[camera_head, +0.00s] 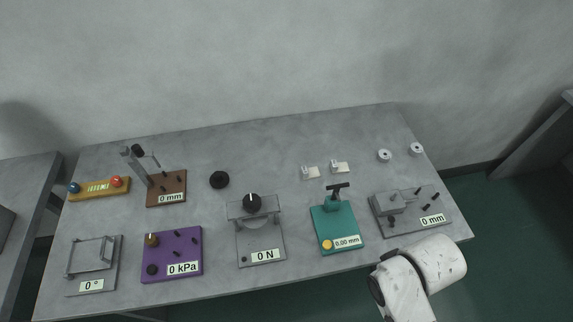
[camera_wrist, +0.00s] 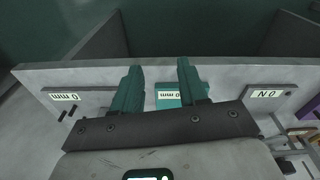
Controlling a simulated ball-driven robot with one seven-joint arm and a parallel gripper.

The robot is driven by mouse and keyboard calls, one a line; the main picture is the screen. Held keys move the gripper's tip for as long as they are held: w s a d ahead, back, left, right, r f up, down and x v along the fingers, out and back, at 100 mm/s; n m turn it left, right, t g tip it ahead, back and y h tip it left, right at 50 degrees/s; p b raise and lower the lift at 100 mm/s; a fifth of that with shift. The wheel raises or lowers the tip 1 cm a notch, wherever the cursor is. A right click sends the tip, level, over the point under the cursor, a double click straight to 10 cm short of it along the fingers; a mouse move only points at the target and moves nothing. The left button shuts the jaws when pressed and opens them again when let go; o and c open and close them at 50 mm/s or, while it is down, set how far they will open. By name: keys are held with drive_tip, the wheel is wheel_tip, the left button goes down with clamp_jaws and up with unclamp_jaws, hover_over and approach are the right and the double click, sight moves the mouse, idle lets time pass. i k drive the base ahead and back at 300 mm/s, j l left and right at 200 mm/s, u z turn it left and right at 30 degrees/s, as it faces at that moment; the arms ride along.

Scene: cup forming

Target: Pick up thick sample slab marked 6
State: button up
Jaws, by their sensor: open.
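Two small white pieces stand at the back right of the grey table (camera_head: 280,150) in the head view: the left white piece (camera_head: 311,173) and the right white piece (camera_head: 341,168). Both look like a flat part with a small upright part. Their markings are too small to read, so I cannot tell which is the slab marked 6. My gripper (camera_wrist: 158,68) is open and empty in the wrist view, its teal fingers spread in front of the table's edge. Neither white piece can be made out in the wrist view.
The teal gauge (camera_head: 335,226) stands in front of the white pieces. The grey "0 mm" device (camera_head: 410,210) is at right, the "0 N" press (camera_head: 259,240) at centre front. Two round pieces (camera_head: 384,156) (camera_head: 416,149) sit at the back right. The back middle is mostly clear.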

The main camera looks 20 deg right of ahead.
sight(310, 173)
drive_tip(key=i+j+z, duration=0.1)
drive_tip(key=j, duration=0.3)
drive_tip(key=i+j, duration=0.2)
drive_tip(key=j, duration=0.25)
drive_tip(key=i+j+z, duration=0.15)
drive_tip(key=j, duration=0.25)
drive_tip(key=i+j+z, duration=0.1)
drive_tip(key=j, duration=0.35)
drive_tip(key=i+j, duration=0.15)
drive_tip(key=j, duration=0.3)
drive_tip(key=i+j+z, duration=0.15)
drive_tip(key=j, duration=0.7)
drive_tip(key=i+z, duration=0.05)
drive_tip(key=i, duration=0.05)
